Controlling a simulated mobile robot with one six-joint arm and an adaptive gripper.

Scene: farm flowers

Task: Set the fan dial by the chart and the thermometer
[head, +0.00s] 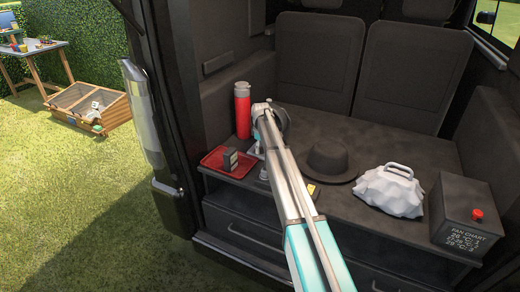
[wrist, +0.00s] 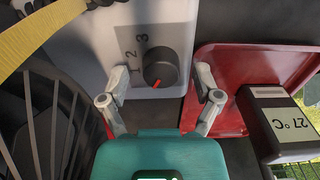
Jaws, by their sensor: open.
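The fan dial (wrist: 160,66) is a round black knob on a pale grey panel (wrist: 185,30) marked 1, 2 and 3. Its red pointer is at the knob's lower edge, tilted slightly left, away from the numbers. My gripper (wrist: 160,84) is open, one finger on each side of the dial, with gaps visible. My arm partly hides the fan (head: 281,116).
The red tray (wrist: 235,62) is close right of the dial and a black fan cage (wrist: 45,120) is left. A red bottle (head: 242,110), dark hat (head: 331,161) and white bag (head: 388,190) stand on the dark deck. A yellow strap (wrist: 40,30) crosses the wrist view's corner.

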